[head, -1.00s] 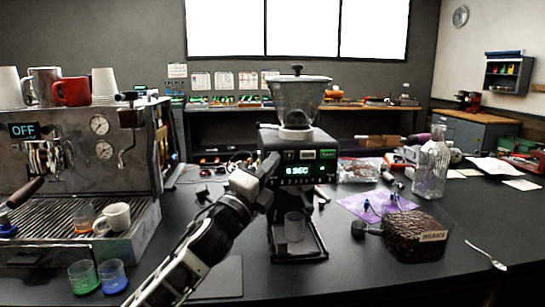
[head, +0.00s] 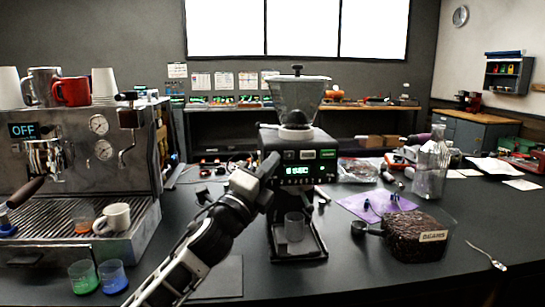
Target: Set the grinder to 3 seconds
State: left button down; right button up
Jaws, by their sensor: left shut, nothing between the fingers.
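The grinder (head: 296,144) stands upright in the middle of the dark counter, with a clear hopper (head: 298,98) on top. Its front display (head: 298,170) glows green with a short reading that seems to end in "SEC"; the digits are too small to read surely. A row of small marks lies under it. My left gripper (head: 268,166) is shut and empty at the left edge of the front panel. I cannot tell whether it touches the panel. A clear cup (head: 294,226) stands under the grinder's outlet.
The espresso machine (head: 80,170), showing "OFF", stands at left. Green (head: 83,277) and blue (head: 112,276) glasses are before it. The container of beans (head: 412,238), glass bottle (head: 430,168) and spoon (head: 487,256) are at right.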

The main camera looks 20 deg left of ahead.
pick_arm(q)
jog(key=shift+w, duration=0.1)
jog(key=shift+w+a, duration=0.25)
jog(key=shift+w+a, duration=0.2)
jog(key=shift+w, duration=0.1)
dwell(0.8)
jog(key=shift+s+d, duration=0.4)
jog(key=shift+s, duration=0.25)
jog(key=shift+s+d+p, duration=0.15)
jog(key=shift+s+d, duration=0.3)
jog(key=shift+s, duration=0.25)
jog(key=shift+s+d+p, duration=0.2)
jog(key=shift+s+d, duration=0.2)
jog(key=shift+s, duration=0.35)
jog(key=shift+s+d+p, duration=0.15)
jog(key=shift+s+d, duration=0.3)
jog(key=shift+s, duration=0.25)
dwell(1.2)
